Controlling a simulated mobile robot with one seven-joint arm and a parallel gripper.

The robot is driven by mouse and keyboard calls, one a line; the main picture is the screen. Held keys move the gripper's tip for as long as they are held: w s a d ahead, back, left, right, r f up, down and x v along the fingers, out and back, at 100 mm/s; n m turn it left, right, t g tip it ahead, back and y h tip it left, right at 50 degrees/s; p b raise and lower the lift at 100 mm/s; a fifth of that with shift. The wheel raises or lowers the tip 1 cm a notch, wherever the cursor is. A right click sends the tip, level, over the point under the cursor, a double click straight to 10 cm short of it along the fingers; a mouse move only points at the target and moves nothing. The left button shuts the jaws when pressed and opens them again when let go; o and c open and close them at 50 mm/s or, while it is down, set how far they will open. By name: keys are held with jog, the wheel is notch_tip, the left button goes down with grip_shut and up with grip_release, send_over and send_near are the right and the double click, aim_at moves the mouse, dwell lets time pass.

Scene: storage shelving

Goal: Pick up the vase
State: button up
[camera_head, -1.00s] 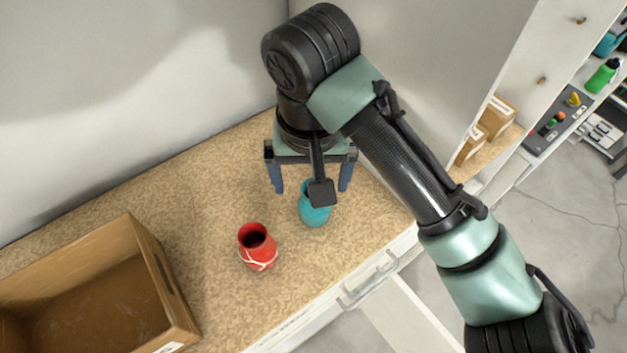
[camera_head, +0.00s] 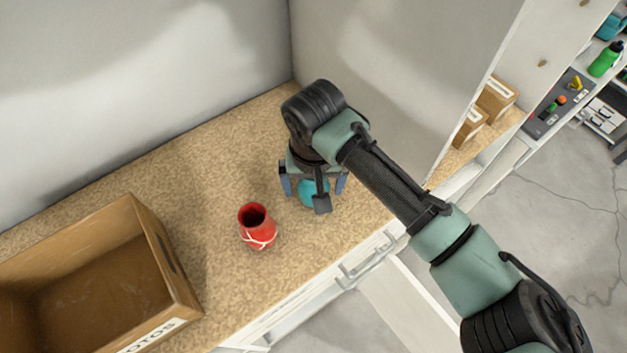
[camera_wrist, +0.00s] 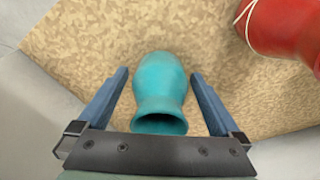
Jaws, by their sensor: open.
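Two vases stand on the shelf surface. The teal vase (camera_wrist: 160,88) lies between the two blue fingers of my open gripper (camera_wrist: 160,88) in the wrist view, with a gap on each side. In the head view my gripper (camera_head: 313,187) is lowered around the teal vase (camera_head: 309,190), and the gripper and wrist partly hide it. The red vase (camera_head: 257,231) with a white cord stands upright to the left of my gripper. It also shows at the top right of the wrist view (camera_wrist: 287,28), partly cut off.
An open brown cardboard box (camera_head: 150,300) stands at the lower left on the speckled shelf surface (camera_head: 190,180). Grey walls rise behind and to the right. Small boxes (camera_head: 496,97) stand beyond the right partition.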

jog(key=c, duration=1.4)
